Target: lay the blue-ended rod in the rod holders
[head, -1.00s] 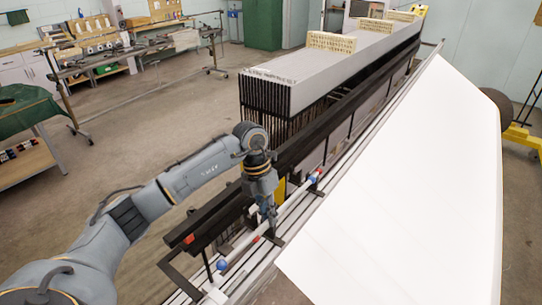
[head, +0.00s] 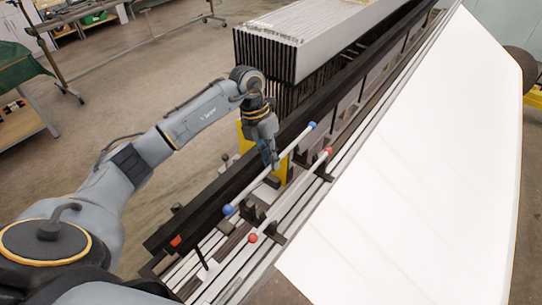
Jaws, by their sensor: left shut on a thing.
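The blue-ended rod (head: 291,147) is a thin pale rod with a blue ball on each end. It runs from lower left to upper right over the machine's front rails. My left gripper (head: 275,164) points down and is shut on it near its middle, hiding a short stretch. Dark rod holders (head: 278,239) stand along the rails, and another stands farther back (head: 324,173). A red-ended rod (head: 296,189) runs roughly parallel, just right of the blue-ended one, and appears to rest at the holders. My right gripper does not show.
A long black beam (head: 215,192) runs along the left of the rails. A grey block of dark plates (head: 285,45) rises behind my gripper. A broad white sheet (head: 420,150) slopes on the right. Open floor (head: 130,75) lies to the left.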

